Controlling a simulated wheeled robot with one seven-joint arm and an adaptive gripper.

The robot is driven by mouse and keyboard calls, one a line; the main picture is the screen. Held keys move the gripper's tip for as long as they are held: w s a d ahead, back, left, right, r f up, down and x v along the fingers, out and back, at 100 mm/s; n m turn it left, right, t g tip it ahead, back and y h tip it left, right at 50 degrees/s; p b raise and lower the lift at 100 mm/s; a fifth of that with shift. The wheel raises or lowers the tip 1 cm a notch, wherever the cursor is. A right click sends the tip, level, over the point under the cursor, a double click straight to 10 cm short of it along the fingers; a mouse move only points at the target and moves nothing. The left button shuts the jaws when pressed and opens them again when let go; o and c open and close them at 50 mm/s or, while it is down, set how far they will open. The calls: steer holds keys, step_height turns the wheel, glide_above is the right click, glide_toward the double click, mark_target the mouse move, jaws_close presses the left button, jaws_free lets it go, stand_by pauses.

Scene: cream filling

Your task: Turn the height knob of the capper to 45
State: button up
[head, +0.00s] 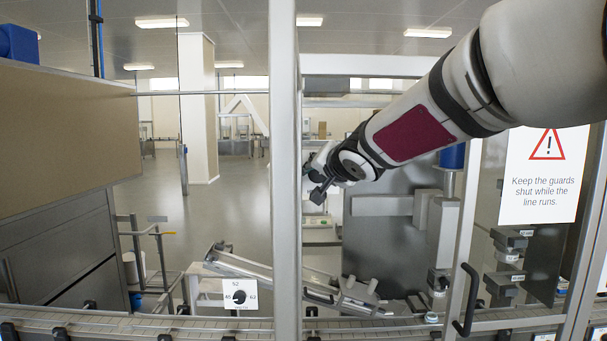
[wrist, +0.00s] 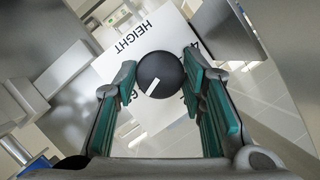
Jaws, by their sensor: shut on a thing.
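The height knob (wrist: 160,72) is a round black knob with a white pointer mark, on a white plate (wrist: 112,62) printed HEIGHT in the wrist view. The mark points toward the lower left of the picture, near a partly hidden number on the left. Numbers on both sides are partly covered by my fingers. My gripper (wrist: 163,78) has its teal pads on both sides of the knob and is shut on it. In the head view, my gripper (head: 320,184) is small beside a pale upright post, and I cannot make out this knob there.
A pale guard post (head: 285,150) stands left of my gripper. A conveyor (head: 150,325) runs along the front. Another dial plate (head: 240,294), marked 52 at its top, is at the lower left. A warning sign (head: 545,180) hangs right, near a black handle (head: 468,300).

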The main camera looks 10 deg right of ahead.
steer(key=shift+a+n+h, duration=0.1)
steer(key=shift+n+h, duration=0.2)
steer(key=shift+n, duration=0.3)
steer(key=shift+n+b, duration=0.3)
steer(key=shift+b, duration=0.2)
stand_by(0.3)
steer(key=o, duration=1.2)
steer(key=shift+c, duration=0.2)
steer(key=shift+r+h, duration=0.15)
steer(key=shift+h, duration=0.15)
step_height(320, 180, up, 10)
